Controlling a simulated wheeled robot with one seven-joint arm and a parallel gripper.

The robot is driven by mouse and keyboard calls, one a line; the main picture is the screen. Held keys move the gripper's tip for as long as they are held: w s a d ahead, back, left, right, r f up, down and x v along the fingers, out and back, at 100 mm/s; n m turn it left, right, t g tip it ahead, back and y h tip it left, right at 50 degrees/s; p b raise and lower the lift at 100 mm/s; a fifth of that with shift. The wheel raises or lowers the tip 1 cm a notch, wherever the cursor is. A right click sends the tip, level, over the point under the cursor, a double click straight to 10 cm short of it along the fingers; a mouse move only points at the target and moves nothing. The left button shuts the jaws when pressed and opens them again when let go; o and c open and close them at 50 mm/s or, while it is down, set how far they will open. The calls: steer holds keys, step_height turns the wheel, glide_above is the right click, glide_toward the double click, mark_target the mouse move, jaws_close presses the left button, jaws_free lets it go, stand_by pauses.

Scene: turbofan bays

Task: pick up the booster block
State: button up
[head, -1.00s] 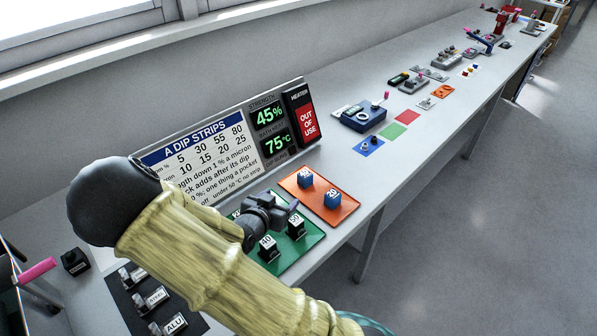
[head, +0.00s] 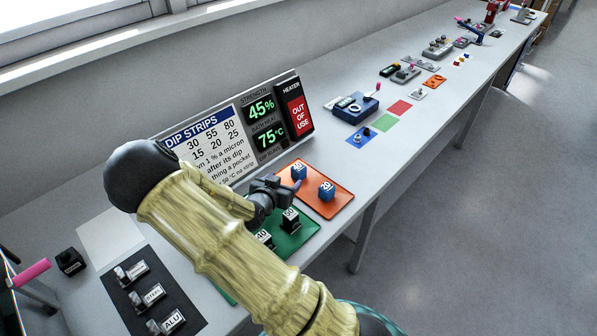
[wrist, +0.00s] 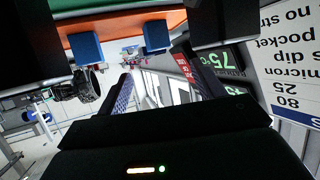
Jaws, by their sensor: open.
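No block in view is labelled as a booster, so I cannot tell which one it is. Two blue numbered blocks, a left one (head: 298,172) and a right one (head: 326,191), stand on an orange mat (head: 338,205). Two black numbered blocks (head: 290,220) (head: 263,237) stand on a green mat (head: 302,238), one partly behind my arm. My gripper (head: 288,187) is open and empty, low between the green mat and the blue blocks. In the upside-down wrist view, the blue blocks (wrist: 85,47) (wrist: 157,36) show beyond my spread fingers (wrist: 158,85).
A sign board (head: 212,150) with a strength and heat display (head: 265,125) stands behind the mats. A dark panel of labelled switches (head: 150,290) lies at the front left. A blue device (head: 352,107) and coloured squares (head: 385,122) lie farther along the bench.

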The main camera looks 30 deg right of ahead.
mark_target(298, 171)
steer(key=x, duration=0.4)
steer(key=shift+w+d+f+p, duration=0.15)
steer(key=shift+w+d+p, duration=0.1)
steer(key=shift+p, duration=0.05)
steer(key=shift+w+d+f, duration=0.1)
steer(key=shift+w+d, duration=0.05)
steer(key=shift+d, duration=0.2)
steer(key=p+x, duration=0.1)
steer(key=x, duration=0.3)
steer(key=shift+w+d+p, duration=0.15)
steer(key=shift+p, duration=0.25)
steer(key=c, duration=1.3)
